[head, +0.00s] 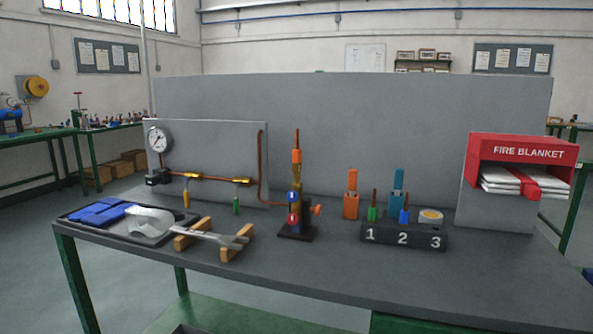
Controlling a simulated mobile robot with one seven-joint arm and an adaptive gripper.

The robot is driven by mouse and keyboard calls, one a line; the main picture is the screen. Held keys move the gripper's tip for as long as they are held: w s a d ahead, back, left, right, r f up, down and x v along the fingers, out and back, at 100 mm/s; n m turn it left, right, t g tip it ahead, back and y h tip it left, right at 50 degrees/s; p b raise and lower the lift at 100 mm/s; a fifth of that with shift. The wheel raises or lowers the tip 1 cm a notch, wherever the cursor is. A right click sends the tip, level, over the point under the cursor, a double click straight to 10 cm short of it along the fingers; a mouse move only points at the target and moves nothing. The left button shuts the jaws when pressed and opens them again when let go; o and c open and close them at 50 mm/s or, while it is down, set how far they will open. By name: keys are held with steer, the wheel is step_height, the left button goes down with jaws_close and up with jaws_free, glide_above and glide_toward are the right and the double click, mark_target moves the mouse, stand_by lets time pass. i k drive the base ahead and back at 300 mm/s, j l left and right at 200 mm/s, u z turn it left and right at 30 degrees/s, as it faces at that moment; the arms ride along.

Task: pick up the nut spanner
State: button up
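A grey metal spanner (216,237), which looks like the nut spanner, lies across two wooden rests on the left front of the bench. Its forked end points right, past the right-hand wooden rest (237,243). Its left part passes over the left-hand wooden rest (193,233) and ends close to a clear or white curved item, so its left tip is hard to make out. My gripper is not in view.
A dark tray (72,217) with blue gloves (102,212) and the clear curved item (148,219) is left of the spanner. A burner stand (295,235), a numbered block (403,236) and a fire blanket box (516,152) stand to the right. The bench's (330,275) front middle is clear.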

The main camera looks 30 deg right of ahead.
mark_target(228, 241)
steer(key=i+l+u, duration=0.15)
steer(key=i, duration=0.3)
steer(key=i+l, duration=0.1)
steer(key=i, duration=0.4)
